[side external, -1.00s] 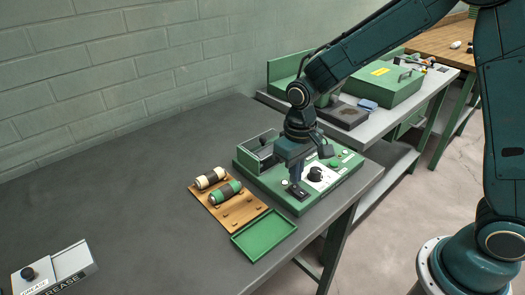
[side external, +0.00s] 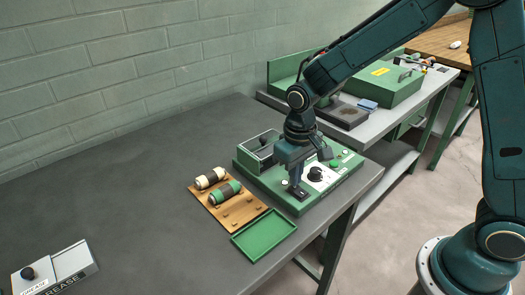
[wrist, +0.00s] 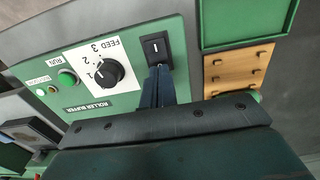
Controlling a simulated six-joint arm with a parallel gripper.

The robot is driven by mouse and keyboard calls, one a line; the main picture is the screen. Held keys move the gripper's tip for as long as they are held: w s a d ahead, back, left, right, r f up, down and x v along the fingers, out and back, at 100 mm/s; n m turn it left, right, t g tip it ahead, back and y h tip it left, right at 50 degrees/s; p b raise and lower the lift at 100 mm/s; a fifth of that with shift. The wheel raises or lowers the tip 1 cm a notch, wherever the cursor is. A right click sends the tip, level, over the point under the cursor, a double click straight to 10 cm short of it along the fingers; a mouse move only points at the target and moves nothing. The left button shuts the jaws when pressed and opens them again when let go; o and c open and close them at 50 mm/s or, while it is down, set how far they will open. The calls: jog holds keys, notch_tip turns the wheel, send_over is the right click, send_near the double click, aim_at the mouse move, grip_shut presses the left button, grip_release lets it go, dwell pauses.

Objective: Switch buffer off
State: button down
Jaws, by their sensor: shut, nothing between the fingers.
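The roller buffer (side external: 338,188) is a green box with a control panel on the table. Its black rocker switch (wrist: 155,48) carries a white bar mark and sits beside the white dial plate; it also shows in the side external view (side external: 299,194). My gripper (wrist: 160,70) is shut and empty. Its fingertips are at the lower edge of the switch in the wrist view, and I cannot tell whether they touch it. In the side external view my gripper (side external: 295,184) points down just over the switch.
A black feed dial (wrist: 108,73) and a green button (wrist: 67,77) sit beside the switch. A wooden rack (side external: 226,210) holds two rollers, one cream-banded, one green-banded. An empty green tray (side external: 236,243) lies in front. A grease box (side external: 60,273) stands far left; the table between is clear.

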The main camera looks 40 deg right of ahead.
aim_at(298, 187)
jog(key=shift+f, duration=0.55)
dwell(0.5)
jog(key=shift+r, duration=3.5)
jog(key=shift+r, duration=0.1)
jog(key=s+d+r+t, duration=0.2)
jog(key=s+r, duration=0.4)
jog(key=s, duration=0.4)
jog(key=s+d+r+t, duration=0.3)
jog(key=s+d+r, duration=0.2)
jog(key=s, duration=0.5)
jog(key=shift+s+r+t, duration=0.25)
jog(key=shift+r+t, duration=0.05)
jog(key=shift+r, duration=0.25)
jog(key=c, duration=2.1)
grip_release()
jog(key=shift+d, duration=0.1)
